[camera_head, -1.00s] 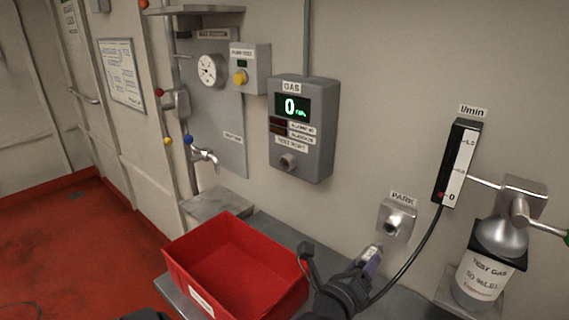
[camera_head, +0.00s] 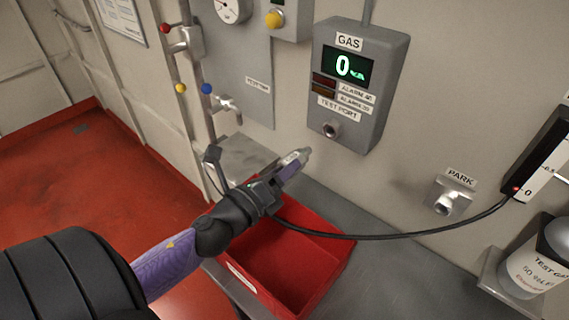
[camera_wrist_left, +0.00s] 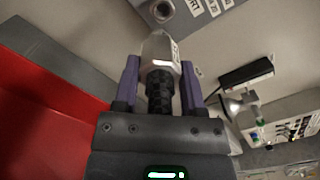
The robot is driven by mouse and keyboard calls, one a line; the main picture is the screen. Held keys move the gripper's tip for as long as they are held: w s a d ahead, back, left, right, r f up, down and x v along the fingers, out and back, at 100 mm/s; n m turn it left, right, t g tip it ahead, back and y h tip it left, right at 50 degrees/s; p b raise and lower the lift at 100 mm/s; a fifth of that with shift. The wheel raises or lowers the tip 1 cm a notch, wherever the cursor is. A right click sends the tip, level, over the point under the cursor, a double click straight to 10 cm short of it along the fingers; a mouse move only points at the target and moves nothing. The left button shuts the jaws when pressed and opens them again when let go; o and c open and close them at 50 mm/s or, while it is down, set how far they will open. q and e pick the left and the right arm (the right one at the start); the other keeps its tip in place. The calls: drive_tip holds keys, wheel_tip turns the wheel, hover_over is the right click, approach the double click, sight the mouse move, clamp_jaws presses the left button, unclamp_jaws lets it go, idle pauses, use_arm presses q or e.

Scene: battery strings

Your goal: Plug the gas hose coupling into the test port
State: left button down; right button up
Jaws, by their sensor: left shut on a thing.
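My left gripper (camera_head: 282,180) is shut on the gas hose coupling (camera_head: 299,158), a silver tip with a dark ribbed rear part. In the left wrist view the coupling (camera_wrist_left: 160,58) stands between the purple fingers, its tip pointing toward the test port (camera_wrist_left: 161,10). The test port (camera_head: 331,129) is a round metal socket low on the grey GAS box (camera_head: 368,60), whose display reads 0. The coupling is apart from the port, below and left of it in the head view. The black hose (camera_head: 385,235) runs right to the flow meter. My right gripper is not in view.
A red bin (camera_head: 322,243) sits on the grey bench (camera_head: 400,285) below my left gripper. The PARK socket (camera_head: 446,203) on the wall is empty. A test gas bottle (camera_head: 535,262) and flow meter (camera_head: 543,155) are at right. Valves (camera_head: 222,104) are on the wall at left.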

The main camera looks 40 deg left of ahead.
sight(302, 150)
use_arm(q)
drive_tip(key=shift+s+a+r, duration=0.15)
drive_tip(key=shift+a+r, duration=0.15)
drive_tip(key=w, duration=0.2)
drive_tip(key=w+d, duration=0.1)
drive_tip(key=shift+w+p, duration=0.4)
drive_tip(key=shift+w, duration=0.95)
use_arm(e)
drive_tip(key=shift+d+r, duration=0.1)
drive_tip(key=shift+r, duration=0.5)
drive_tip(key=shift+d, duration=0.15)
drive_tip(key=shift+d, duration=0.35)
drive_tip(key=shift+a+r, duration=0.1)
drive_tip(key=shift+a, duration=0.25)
